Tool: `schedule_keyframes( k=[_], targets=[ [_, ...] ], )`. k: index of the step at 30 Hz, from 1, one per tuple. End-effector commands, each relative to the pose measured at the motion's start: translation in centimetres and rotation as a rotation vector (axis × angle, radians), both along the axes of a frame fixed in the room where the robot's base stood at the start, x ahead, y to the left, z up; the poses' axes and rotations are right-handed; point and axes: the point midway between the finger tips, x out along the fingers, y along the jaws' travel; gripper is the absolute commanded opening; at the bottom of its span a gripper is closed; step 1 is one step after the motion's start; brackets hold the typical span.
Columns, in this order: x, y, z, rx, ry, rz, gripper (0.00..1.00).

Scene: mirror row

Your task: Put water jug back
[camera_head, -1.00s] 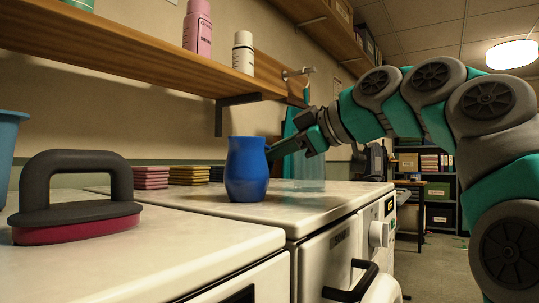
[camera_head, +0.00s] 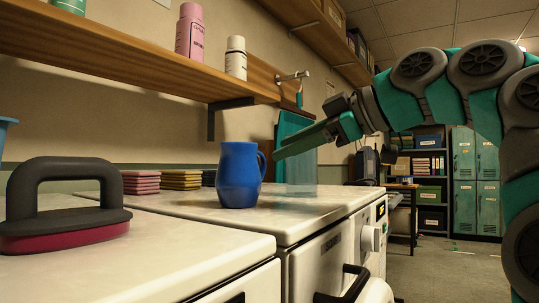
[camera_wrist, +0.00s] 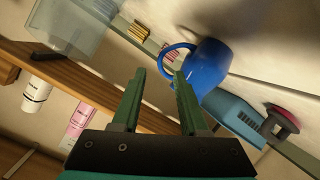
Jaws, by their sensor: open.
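The blue water jug (camera_head: 239,176) stands upright on the white machine top (camera_head: 300,208), its handle facing right. My gripper (camera_head: 279,152) is open and empty, just right of the jug's handle and apart from it in the head view. In the wrist view, the jug (camera_wrist: 210,66) is beyond and to the right of my open fingers (camera_wrist: 160,74). Its handle loop shows near the right fingertip; I cannot tell whether they touch.
A wooden shelf (camera_head: 120,62) with pink and white bottles overhangs the back. A black-handled press (camera_head: 66,205) stands front left. Stacked sponges (camera_head: 181,180) sit behind the jug. A clear container (camera_wrist: 72,28) and light blue bucket (camera_wrist: 232,117) show in the wrist view.

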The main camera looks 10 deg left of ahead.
Motion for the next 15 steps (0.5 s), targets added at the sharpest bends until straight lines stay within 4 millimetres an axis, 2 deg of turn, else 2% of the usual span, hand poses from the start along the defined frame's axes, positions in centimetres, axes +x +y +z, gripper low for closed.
schedule_keyframes(
  k=[3,6,15],
  targets=[
    [-0.8,-2.1,1.0,0.003,-0.004,-0.003,0.43],
    [-1.4,-3.2,1.3,-0.001,-0.001,-0.001,0.43],
    [-2.0,-4.6,1.7,0.0,0.0,-0.001,0.43]
  ],
)
